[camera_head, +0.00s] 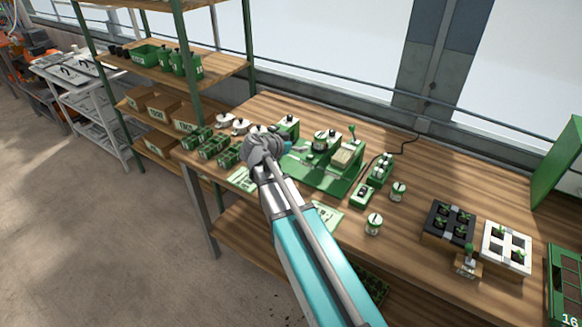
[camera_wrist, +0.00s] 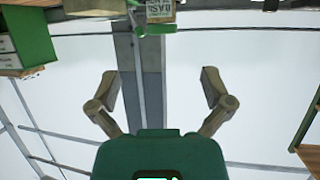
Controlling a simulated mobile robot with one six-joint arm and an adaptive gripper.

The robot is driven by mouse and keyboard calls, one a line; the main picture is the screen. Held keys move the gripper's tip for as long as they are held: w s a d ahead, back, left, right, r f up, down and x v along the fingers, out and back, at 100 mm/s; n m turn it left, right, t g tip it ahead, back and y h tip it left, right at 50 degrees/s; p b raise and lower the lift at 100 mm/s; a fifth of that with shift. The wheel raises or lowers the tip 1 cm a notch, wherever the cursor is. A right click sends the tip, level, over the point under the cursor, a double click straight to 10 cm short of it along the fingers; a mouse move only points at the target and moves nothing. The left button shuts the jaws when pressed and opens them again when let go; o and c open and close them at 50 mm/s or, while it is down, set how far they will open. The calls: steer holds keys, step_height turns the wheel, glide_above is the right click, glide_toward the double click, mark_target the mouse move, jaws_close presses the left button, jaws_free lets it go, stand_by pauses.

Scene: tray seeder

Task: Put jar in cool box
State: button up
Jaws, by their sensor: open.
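Two small white jars with green bands, one (camera_head: 398,191) farther back and one (camera_head: 374,224) nearer the front edge, stand upright and apart on the wooden bench (camera_head: 420,200). I cannot tell which jar the task means. A green box (camera_head: 562,285) marked 16, cut off at the lower right, may be the cool box; its inside hardly shows. My gripper (camera_wrist: 158,85) is open with nothing between its fingers, facing the window wall. In the head view my arm mostly hides it, over the left part of the bench, well left of both jars.
A green machine (camera_head: 322,165) stands mid-bench near my gripper. A black tray (camera_head: 449,223) and a white tray (camera_head: 507,247) with seedlings lie between the jars and the green box. A tall green panel (camera_head: 562,165) rises at right. Shelves (camera_head: 165,75) stand at left.

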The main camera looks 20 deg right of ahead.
steer(key=s+a+f+n+g+y, duration=0.3)
steer(key=s+a+f+n+y, duration=0.2)
steer(key=s, duration=0.5)
steer(key=s+a+f+n+g+y, duration=0.3)
steer(key=s+a+f+n+y, duration=0.3)
steer(key=s, duration=0.4)
steer(key=shift+a+f+n+y, duration=0.15)
steer(key=shift+a+n+y, duration=0.1)
steer(key=shift+n+y, duration=0.4)
